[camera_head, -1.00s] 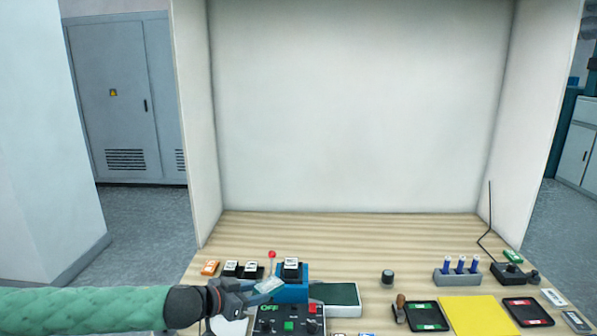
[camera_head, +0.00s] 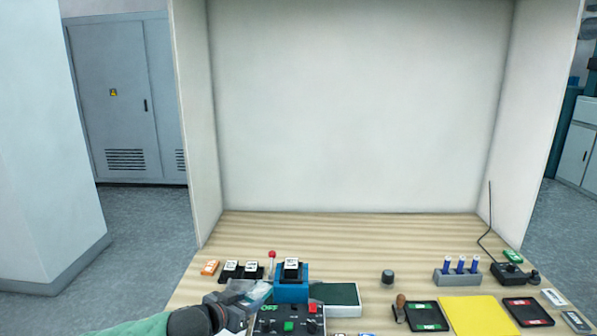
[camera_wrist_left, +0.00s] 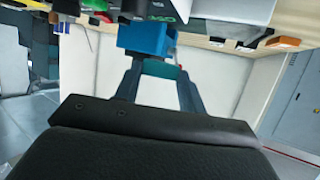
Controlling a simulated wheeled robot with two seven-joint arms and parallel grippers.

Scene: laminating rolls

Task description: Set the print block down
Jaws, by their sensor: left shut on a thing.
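My left gripper (camera_head: 245,296) is low at the left of the bench, just left of the blue stand (camera_head: 291,293). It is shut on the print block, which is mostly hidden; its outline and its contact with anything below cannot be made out. A black block with a white label (camera_head: 291,266) sits on top of the blue stand. In the left wrist view my fingers (camera_wrist_left: 160,68) point at the blue stand (camera_wrist_left: 145,38). Two similar black blocks (camera_head: 231,267) (camera_head: 251,269) lie at the left. My right gripper is not in view.
A control box (camera_head: 289,318) with a green button stands in front of the stand. A red-knobbed lever (camera_head: 272,255) rises beside it. An orange block (camera_head: 210,267) lies far left. A green pad (camera_head: 337,294), yellow sheet (camera_head: 474,313) and black trays (camera_head: 427,315) lie rightward. The bench's back is clear.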

